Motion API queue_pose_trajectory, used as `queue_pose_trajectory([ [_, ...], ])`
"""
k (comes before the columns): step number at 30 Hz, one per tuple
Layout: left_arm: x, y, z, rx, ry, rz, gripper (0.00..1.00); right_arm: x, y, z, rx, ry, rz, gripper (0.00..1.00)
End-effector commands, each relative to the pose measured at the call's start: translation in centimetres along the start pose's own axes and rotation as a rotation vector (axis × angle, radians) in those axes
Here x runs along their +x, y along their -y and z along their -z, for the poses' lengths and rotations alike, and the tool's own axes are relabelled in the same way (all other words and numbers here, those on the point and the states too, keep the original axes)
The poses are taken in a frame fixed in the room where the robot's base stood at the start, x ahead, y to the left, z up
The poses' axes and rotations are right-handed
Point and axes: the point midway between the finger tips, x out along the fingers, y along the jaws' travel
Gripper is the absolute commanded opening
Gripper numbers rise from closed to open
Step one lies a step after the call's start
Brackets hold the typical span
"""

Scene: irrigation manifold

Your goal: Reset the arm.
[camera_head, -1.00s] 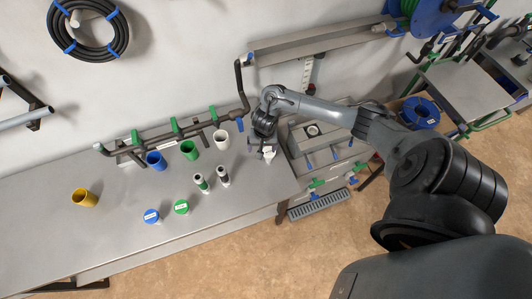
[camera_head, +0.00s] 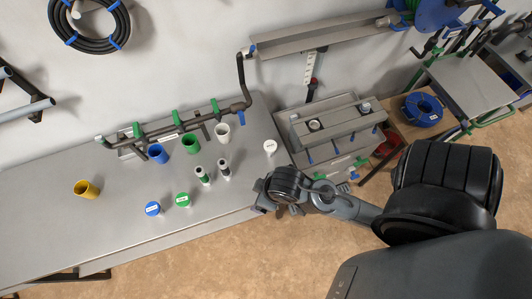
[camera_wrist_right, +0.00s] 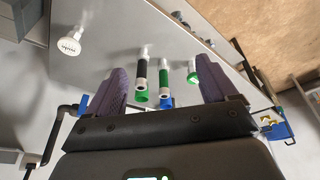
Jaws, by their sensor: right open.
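My right arm reaches in from the right in the head view, and its gripper (camera_head: 262,200) is over the front right edge of the bench. In the right wrist view, the two purple fingers of this gripper (camera_wrist_right: 163,68) are apart with nothing held between them. A white round cap (camera_head: 270,146) stands alone on the bench beyond the gripper, clear of it. It also shows at the upper left of the right wrist view (camera_wrist_right: 70,46). My left gripper is not in view.
A pipe manifold (camera_head: 165,130) runs behind. A metal fixture (camera_head: 335,125) stands right.

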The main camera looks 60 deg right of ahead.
Motion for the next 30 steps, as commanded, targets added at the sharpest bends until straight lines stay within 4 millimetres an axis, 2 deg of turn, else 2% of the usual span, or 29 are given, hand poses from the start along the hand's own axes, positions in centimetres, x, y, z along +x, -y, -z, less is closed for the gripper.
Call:
queue_pose_trajectory([
  [5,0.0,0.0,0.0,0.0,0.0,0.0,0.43,-0.9,0.0,-0.8,-0.02,0.017,0.013,0.86],
  [14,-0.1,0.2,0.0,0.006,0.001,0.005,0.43,-1.0,0.0,-0.8,-0.024,0.017,0.013,0.86],
  [17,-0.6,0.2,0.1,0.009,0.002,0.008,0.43,-1.6,0.0,-0.5,-0.024,0.017,0.013,0.86],
  [20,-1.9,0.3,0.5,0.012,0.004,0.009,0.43,-2.8,-0.1,-0.1,-0.024,0.017,0.013,0.86],
  [30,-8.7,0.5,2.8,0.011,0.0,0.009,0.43,-9.6,-0.3,2.2,-0.024,0.016,0.013,0.86],
])
